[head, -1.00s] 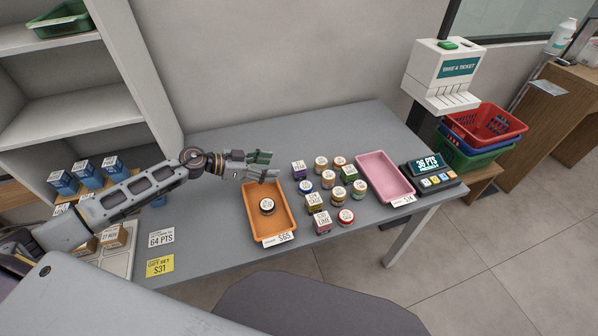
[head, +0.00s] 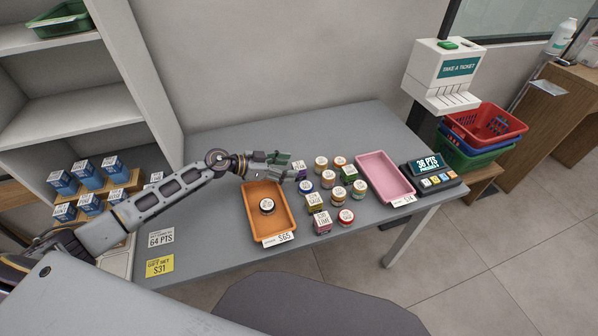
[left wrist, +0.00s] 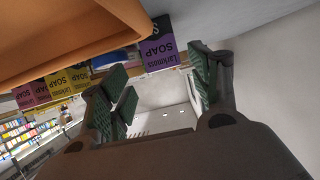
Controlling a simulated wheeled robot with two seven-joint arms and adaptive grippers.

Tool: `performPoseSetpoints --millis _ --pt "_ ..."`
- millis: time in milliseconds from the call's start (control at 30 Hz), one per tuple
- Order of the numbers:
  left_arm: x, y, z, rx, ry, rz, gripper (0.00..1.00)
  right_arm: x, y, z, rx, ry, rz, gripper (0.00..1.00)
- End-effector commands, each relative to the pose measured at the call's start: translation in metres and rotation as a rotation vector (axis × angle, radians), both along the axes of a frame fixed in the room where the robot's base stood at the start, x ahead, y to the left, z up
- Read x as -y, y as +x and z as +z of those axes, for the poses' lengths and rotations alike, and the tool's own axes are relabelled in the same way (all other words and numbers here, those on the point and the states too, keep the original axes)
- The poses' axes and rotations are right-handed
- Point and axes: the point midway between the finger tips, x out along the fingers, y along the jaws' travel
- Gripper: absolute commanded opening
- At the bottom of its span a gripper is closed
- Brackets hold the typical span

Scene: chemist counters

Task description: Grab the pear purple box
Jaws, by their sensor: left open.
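The purple box (head: 300,174) stands on the grey table at the left end of the group of small boxes and jars, with a white label on top. In the left wrist view the purple box (left wrist: 160,42) shows the words Larkmoss SOAP, just ahead of the fingers. My left gripper (head: 286,167) is open and empty, just left of the purple box, above the far end of the orange tray. Its green-padded fingers also show in the left wrist view (left wrist: 160,90). Whether they touch the box I cannot tell. My right gripper is not in view.
The orange tray (head: 282,225) with one jar (head: 267,206) lies below my gripper. Several jars and boxes, among them a pink box (head: 322,223), stand close to the right. The pink tray (head: 372,168) and a display unit (head: 437,180) lie farther right. The table behind is clear.

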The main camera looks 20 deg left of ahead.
Motion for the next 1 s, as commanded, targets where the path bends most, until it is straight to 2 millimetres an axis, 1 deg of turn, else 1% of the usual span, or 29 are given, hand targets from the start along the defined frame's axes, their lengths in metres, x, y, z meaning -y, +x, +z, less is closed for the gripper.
performPoseSetpoints --millis 367,800,1000 --pt "0.003 0.003 -0.001 0.001 -0.002 0.000 0.62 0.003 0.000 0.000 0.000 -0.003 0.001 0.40" --pt "0.026 0.024 -0.013 0.001 -0.002 0.000 0.62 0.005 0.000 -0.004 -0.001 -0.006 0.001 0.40" --pt "0.035 0.030 -0.019 -0.001 -0.001 0.000 0.62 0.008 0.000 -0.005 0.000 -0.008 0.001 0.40"
